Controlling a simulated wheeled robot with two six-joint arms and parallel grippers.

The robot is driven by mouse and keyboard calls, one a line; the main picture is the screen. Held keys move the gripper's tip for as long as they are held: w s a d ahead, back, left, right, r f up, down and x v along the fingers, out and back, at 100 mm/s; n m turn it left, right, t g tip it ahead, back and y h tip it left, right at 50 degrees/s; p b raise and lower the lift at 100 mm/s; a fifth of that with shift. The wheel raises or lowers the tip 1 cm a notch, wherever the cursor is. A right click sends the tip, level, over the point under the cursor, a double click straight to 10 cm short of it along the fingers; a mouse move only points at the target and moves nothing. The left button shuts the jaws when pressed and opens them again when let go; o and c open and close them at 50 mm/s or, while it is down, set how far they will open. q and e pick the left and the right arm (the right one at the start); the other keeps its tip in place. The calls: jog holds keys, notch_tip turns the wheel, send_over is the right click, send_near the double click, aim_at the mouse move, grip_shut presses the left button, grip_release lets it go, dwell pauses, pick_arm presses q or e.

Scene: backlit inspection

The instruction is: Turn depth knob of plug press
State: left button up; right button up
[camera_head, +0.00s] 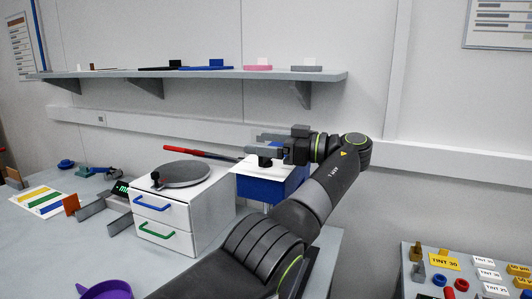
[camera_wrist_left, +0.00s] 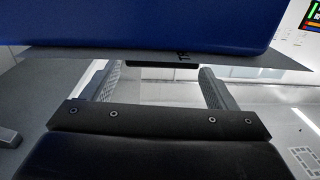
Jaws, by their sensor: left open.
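A blue box-like body (camera_head: 272,189) with a white top plate (camera_head: 247,182) stands at the back of the bench in the head view, and it looks like the plug press. My left gripper (camera_head: 262,145) is just above and in front of its top, partly hiding it. In the left wrist view the blue body (camera_wrist_left: 150,25) fills the top. The open left gripper (camera_wrist_left: 160,86) has its fingers apart below it, with a short dark bar (camera_wrist_left: 162,64) beyond the fingertips. I cannot tell whether that bar is the depth knob. My right gripper is out of view.
A white drawer unit (camera_head: 180,213) with a round grey plate (camera_head: 183,174) on top stands left of the blue body. A red-handled bar (camera_head: 190,152) lies behind it. A wall shelf (camera_head: 200,75) is above. A purple pan (camera_head: 107,290) is at the front left.

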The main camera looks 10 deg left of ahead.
pick_arm(q)
notch_tip(320, 180, up, 7)
jog(key=shift+r+p, duration=0.1)
jog(key=shift+p, duration=1)
jog(key=shift+r+p, duration=0.3)
jog(key=shift+r, duration=0.1)
